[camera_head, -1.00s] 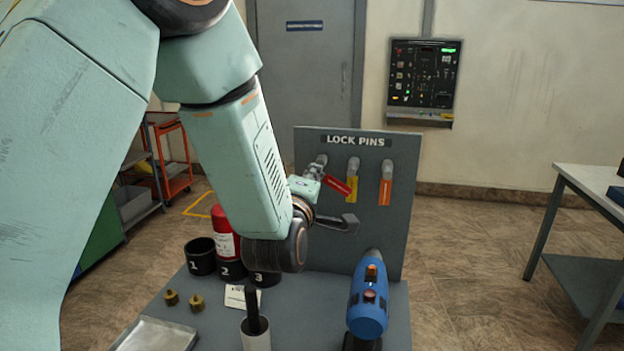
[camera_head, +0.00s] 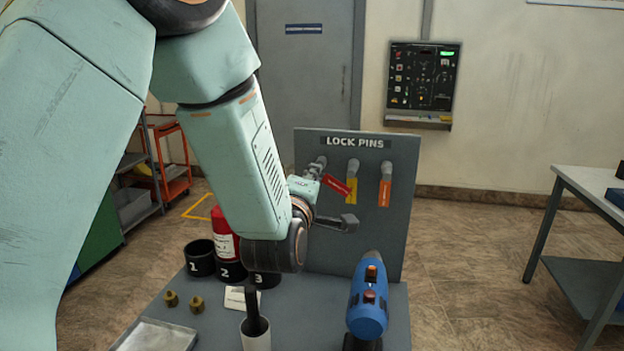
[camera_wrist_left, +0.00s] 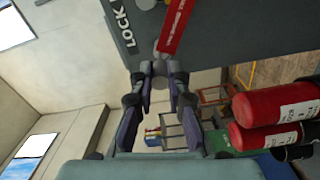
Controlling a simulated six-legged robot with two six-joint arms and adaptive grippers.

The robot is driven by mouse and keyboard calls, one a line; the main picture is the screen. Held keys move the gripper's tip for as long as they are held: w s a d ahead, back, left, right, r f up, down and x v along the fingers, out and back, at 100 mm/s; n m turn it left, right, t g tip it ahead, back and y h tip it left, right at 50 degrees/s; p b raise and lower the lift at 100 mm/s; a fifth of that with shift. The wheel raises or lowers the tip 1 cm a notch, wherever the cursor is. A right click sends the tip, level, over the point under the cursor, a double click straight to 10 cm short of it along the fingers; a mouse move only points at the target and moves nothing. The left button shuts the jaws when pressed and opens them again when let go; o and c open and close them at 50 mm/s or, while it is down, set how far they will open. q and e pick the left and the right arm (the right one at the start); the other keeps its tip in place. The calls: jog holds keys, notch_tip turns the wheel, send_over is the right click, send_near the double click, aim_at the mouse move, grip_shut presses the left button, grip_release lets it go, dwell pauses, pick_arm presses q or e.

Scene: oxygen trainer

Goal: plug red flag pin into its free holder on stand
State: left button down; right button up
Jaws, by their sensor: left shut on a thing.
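The red flag pin shows mostly as its red flag (camera_head: 336,184), which hangs tilted down to the right in front of the stand's upright board (camera_head: 385,240), labelled LOCK PINS. My left gripper (camera_head: 319,169) is shut at the pin's head, at the left end of the row. In the left wrist view, the fingertips of my left gripper (camera_wrist_left: 160,70) close at the grey end beside the red flag (camera_wrist_left: 176,26). The pin's tip and its holder are hidden, so I cannot tell whether they touch. My right gripper is not in view.
A yellow-flag pin (camera_head: 353,180) and an orange-flag pin (camera_head: 385,183) hang right of the red one. A blue drill-like tool (camera_head: 368,300) stands in front of the board. Numbered black cups (camera_head: 199,257) and a red cylinder (camera_head: 225,232) stand at left.

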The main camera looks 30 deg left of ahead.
pick_arm(q)
jog(key=shift+w, duration=0.1)
jog(key=shift+x, duration=1.75)
dwell(0.9)
jog(key=shift+w+r, duration=0.15)
jog(key=shift+w, duration=0.05)
jog(key=c, duration=1.7)
grip_release()
jog(key=o, duration=0.5)
jog(key=shift+w, duration=0.25)
jog(key=shift+s, duration=0.2)
jog(key=shift+s, duration=0.1)
